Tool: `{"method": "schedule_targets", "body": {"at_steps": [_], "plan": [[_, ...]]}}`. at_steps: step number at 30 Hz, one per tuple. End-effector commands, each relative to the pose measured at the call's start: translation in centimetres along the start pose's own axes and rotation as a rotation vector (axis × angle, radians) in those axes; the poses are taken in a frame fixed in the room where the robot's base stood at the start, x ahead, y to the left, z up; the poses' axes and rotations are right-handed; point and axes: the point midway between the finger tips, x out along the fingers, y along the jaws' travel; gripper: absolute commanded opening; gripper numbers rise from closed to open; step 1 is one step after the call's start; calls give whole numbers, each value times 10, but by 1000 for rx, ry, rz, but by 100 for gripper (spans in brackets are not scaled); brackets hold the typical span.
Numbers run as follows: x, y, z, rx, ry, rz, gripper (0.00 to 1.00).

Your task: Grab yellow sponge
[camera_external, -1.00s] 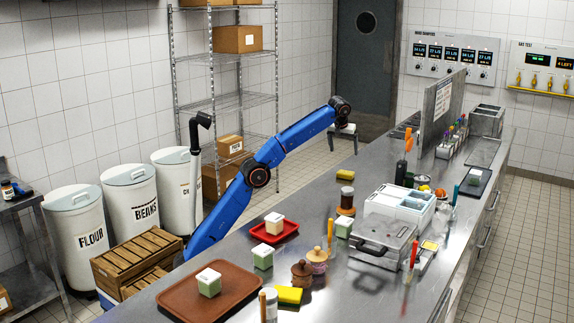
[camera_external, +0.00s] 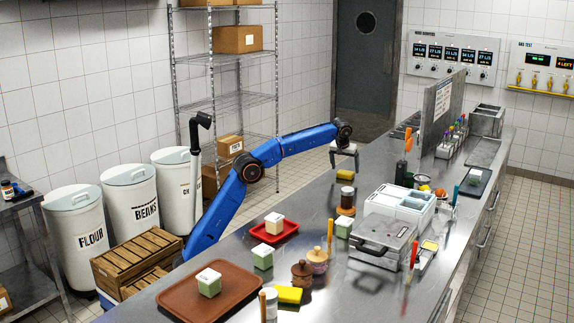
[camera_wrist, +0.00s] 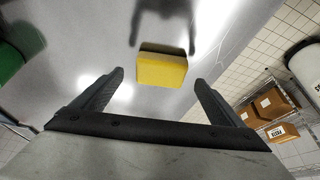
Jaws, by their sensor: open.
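A yellow sponge (camera_external: 345,175) lies on the steel counter near its left edge, behind a dark brown-lidded jar. My gripper (camera_external: 343,158) is open and empty, above the counter and just above the sponge in the external view. In the wrist view the sponge (camera_wrist: 162,69) shows ahead of the two spread fingers of my gripper (camera_wrist: 158,80), close to midway between them but beyond their tips. The gripper's shadow falls on the counter beside it.
The jar (camera_external: 347,195) stands close to the far sponge. A red tray (camera_external: 275,236) and a brown tray (camera_external: 205,300) hold small tubs. A white container unit (camera_external: 398,212) stands to the right. The counter (camera_external: 370,165) just right of the far sponge is clear.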

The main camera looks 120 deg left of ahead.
Motion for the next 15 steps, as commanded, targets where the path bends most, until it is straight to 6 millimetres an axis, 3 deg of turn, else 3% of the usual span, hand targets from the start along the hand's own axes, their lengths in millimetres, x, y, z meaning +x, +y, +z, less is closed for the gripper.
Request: {"method": "schedule_targets", "body": {"at_steps": [6,15], "plan": [[28,-2,1,0,-1,-1,92],[34,-1,1,1,0,1,92]]}}
